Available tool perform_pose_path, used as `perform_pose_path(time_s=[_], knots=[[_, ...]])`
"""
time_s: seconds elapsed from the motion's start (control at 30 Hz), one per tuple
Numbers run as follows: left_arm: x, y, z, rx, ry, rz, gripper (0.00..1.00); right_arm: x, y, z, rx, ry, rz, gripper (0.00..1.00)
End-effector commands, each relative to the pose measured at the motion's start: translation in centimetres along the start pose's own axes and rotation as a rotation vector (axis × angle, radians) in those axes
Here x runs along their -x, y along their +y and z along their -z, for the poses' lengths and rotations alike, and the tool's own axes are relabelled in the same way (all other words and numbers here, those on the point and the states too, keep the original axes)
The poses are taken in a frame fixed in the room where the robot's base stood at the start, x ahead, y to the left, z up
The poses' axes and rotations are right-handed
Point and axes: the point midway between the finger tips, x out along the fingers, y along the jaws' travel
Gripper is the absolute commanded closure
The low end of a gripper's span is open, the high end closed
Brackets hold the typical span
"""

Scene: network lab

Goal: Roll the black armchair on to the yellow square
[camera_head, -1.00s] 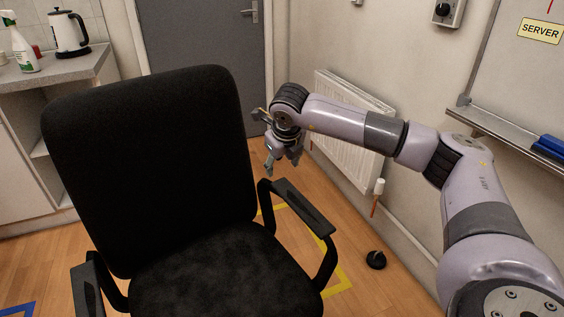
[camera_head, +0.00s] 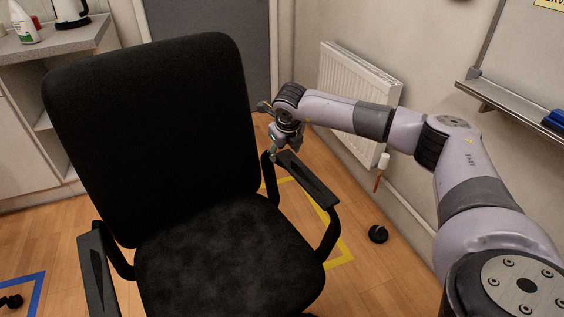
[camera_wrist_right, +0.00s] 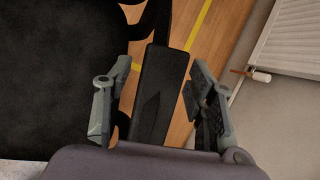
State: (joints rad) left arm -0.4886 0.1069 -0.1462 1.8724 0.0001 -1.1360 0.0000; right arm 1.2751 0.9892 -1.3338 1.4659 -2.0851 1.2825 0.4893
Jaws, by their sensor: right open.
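The black armchair (camera_head: 160,140) stands large at the left and middle of the head view, its seat toward me. Its right-hand armrest (camera_head: 308,180) is below and beside my right gripper (camera_head: 275,148). In the right wrist view the armrest (camera_wrist_right: 160,95) lies between the two spread fingers of the right gripper (camera_wrist_right: 155,105), with gaps at both sides. The gripper is open and does not hold it. The yellow square (camera_head: 341,258) is taped on the floor behind and right of the chair; the chair hides much of it. My left gripper is not in view.
A white radiator (camera_head: 357,95) is on the wall behind my right arm. A black doorstop-like object (camera_head: 378,234) is on the floor right of the square. Blue tape (camera_head: 36,295) marks the floor at lower left. A counter (camera_head: 55,42) stands at back left.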

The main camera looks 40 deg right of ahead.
Motion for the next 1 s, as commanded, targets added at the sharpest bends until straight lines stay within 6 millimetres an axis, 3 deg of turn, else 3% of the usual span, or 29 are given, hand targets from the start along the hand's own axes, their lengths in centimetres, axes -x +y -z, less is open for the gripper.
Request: perform_pose_path(time_s=[0.2, 0.4, 0.87, 1.0], knots=[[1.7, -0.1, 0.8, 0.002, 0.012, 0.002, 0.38, -4.5, 0.1, 0.1, -0.001, 0.002, 0.001, 0.49], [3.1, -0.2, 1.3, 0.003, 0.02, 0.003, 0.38, -7.0, 0.1, 0.1, 0.0, 0.001, 0.0, 0.49], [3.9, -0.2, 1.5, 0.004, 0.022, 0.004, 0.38, -8.0, 0.0, 0.0, 0.0, 0.0, 0.0, 0.49], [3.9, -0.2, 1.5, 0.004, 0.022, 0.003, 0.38, -8.0, 0.0, 0.0, 0.0, 0.0, 0.0, 0.57]])
